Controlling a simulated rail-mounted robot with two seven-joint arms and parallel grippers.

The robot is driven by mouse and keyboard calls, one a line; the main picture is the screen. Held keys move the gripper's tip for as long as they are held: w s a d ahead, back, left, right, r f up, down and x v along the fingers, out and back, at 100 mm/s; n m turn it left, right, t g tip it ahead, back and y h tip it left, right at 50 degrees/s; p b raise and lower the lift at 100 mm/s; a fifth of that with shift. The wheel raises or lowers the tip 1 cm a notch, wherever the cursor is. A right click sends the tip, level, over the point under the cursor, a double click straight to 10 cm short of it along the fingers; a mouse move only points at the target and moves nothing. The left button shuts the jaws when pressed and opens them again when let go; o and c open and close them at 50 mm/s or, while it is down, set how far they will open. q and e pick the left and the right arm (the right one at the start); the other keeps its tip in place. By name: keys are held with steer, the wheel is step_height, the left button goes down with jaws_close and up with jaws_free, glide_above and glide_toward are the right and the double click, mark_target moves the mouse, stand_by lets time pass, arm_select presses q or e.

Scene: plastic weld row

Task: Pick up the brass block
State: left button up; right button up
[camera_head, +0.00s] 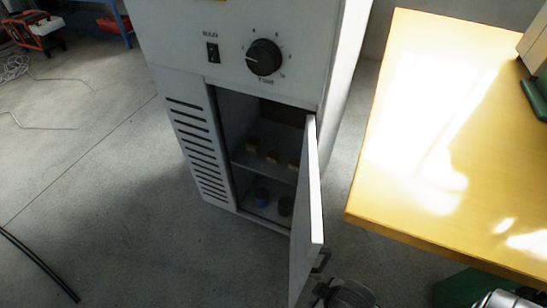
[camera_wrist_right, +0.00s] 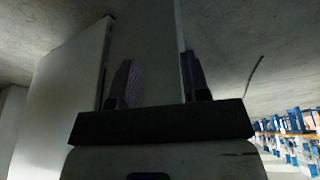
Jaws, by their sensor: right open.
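A grey cabinet (camera_head: 250,30) stands with its door (camera_head: 310,210) swung open. I cannot tell which is the brass block. My right gripper (camera_head: 322,290) is low by the door's handle (camera_head: 321,262), outside the cabinet. In the right wrist view its fingers (camera_wrist_right: 158,85) are apart, with a pale upright panel (camera_wrist_right: 148,45) showing between them. My left gripper is not in view.
A wooden table (camera_head: 440,130) stands at the right. The open door blocks the cabinet's right side. The floor (camera_head: 110,200) to the left is mostly clear.

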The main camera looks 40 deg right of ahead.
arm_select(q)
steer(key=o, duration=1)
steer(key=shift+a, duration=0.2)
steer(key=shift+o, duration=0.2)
